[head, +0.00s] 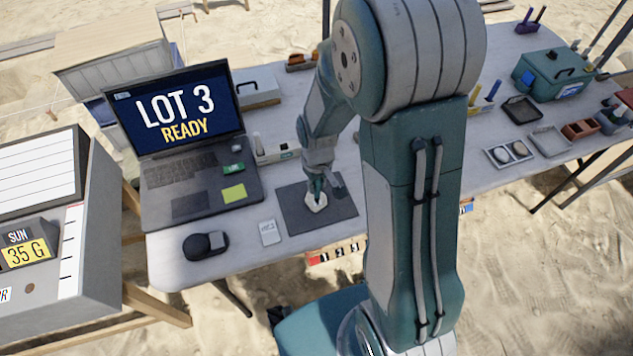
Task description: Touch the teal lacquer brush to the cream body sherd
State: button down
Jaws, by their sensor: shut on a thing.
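The cream body sherd (316,203) lies on a dark grey mat (290,211) in the middle of the table. My gripper (318,186) points down right over the sherd and is shut on the teal lacquer brush, of which only a small teal part shows at the fingers. The brush's lower end is at or just above the sherd's upper edge. I cannot tell whether it touches. The fingers and most of the brush are small and partly hidden by the wrist.
An open laptop (190,150) reading "LOT 3 READY" stands left of the mat. A black cap-like object (205,245) and a white card (270,233) lie in front. Trays (521,108), holders and a teal case (548,73) stand at the right. My arm hides the table's middle right.

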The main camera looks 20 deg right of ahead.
jog(key=shift+f, duration=0.45)
dwell(1.2)
jog(key=shift+r, duration=4.05)
